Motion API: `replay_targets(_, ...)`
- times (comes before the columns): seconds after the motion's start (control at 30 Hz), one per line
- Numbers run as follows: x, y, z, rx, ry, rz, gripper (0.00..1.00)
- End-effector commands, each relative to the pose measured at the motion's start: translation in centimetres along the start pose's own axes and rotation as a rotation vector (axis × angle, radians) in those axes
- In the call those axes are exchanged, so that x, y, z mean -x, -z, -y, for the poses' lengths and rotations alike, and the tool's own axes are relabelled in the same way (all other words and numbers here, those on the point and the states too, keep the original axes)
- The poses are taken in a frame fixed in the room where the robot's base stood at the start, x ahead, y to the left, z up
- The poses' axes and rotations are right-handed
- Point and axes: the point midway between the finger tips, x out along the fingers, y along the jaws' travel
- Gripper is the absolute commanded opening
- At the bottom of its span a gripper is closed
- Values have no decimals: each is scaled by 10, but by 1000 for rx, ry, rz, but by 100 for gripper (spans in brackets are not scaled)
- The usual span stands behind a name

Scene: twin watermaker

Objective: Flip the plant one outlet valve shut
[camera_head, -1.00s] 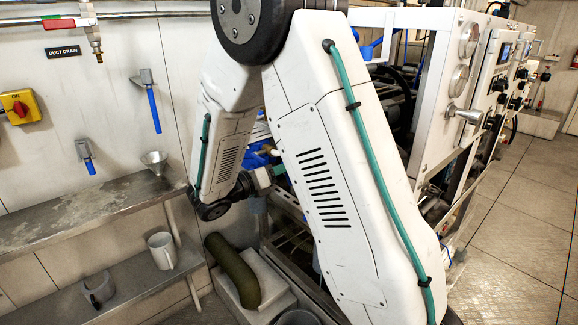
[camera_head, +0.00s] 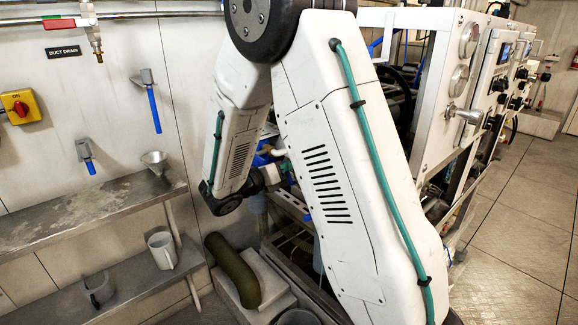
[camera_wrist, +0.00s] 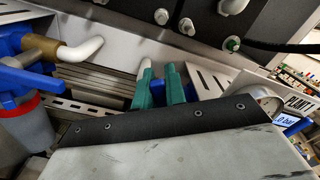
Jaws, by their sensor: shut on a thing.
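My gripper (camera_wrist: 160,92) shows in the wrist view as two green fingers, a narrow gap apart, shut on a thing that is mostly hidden. I cannot tell how far the handle is turned.
A blue valve-like fitting (camera_wrist: 18,80) and a brass elbow with white pipe (camera_wrist: 70,52) are left of my fingers. In the head view, a steel shelf (camera_head: 95,215) stands left and open floor (camera_head: 515,240) lies right.

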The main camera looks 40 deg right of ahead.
Motion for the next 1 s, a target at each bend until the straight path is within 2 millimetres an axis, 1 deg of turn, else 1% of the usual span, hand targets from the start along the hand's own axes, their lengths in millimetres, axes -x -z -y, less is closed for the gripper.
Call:
replay_targets(0.27,0,0,6,-126,0,-1,0)
replay_targets(0.7,0,4,19,-432,0,-1,0)
replay_targets(1.0,0,7,24,-546,0,-1,0)
